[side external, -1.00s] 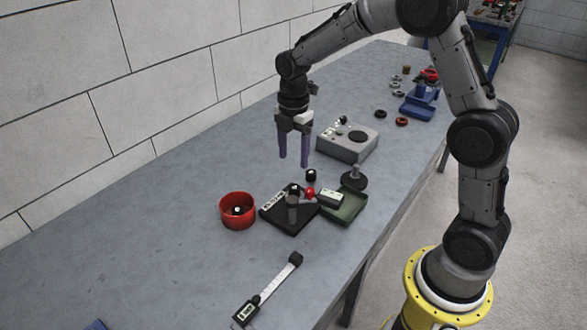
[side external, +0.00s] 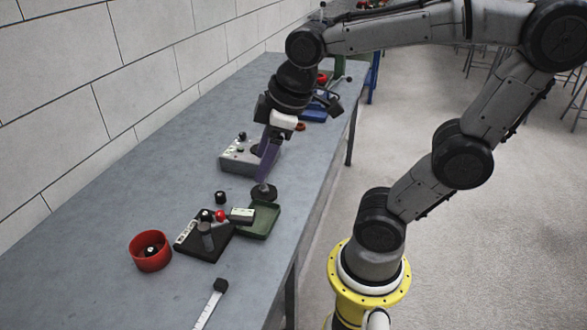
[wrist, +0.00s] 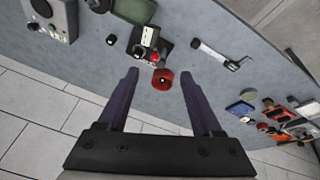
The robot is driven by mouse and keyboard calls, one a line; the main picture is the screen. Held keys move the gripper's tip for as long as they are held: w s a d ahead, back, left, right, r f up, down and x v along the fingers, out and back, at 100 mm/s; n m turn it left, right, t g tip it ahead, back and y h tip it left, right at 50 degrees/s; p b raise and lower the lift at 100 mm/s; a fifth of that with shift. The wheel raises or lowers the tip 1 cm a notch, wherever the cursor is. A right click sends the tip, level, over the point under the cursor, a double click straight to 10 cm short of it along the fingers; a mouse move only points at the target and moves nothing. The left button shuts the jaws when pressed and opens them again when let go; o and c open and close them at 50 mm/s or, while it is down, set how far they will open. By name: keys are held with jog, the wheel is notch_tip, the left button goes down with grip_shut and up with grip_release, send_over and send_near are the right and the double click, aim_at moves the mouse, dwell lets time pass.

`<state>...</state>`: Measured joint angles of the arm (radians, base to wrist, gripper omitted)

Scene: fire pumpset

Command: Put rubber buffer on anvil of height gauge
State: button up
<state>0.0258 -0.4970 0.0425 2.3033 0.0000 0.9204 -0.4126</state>
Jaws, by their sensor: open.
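The height gauge (side external: 205,236) stands on the bench, with a black base, a grey post, a red knob and a light display block; it also shows in the wrist view (wrist: 147,43). A small black cylinder (side external: 220,197) stands behind it on the bench. Another small black piece with a light top (side external: 150,249) sits in a red round bowl (side external: 138,264) left of the gauge. I cannot tell which is the rubber buffer. My gripper (side external: 264,172) is open and empty, tilted, above the bench near the grey box. In the wrist view the bowl (wrist: 162,86) appears between the fingertips (wrist: 160,78), well beyond them.
A green tray (side external: 268,222) lies right of the gauge, with a dark round-based stand (side external: 264,193) at its far edge. A grey box (side external: 236,160) stands farther back. A caliper-like tool (side external: 208,307) lies in front. The bench left of the bowl is clear.

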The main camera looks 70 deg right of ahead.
jog(key=s+f+m+t, duration=0.1)
jog(key=s+m, duration=0.3)
jog(key=s, duration=0.2)
jog(key=shift+a, duration=0.3)
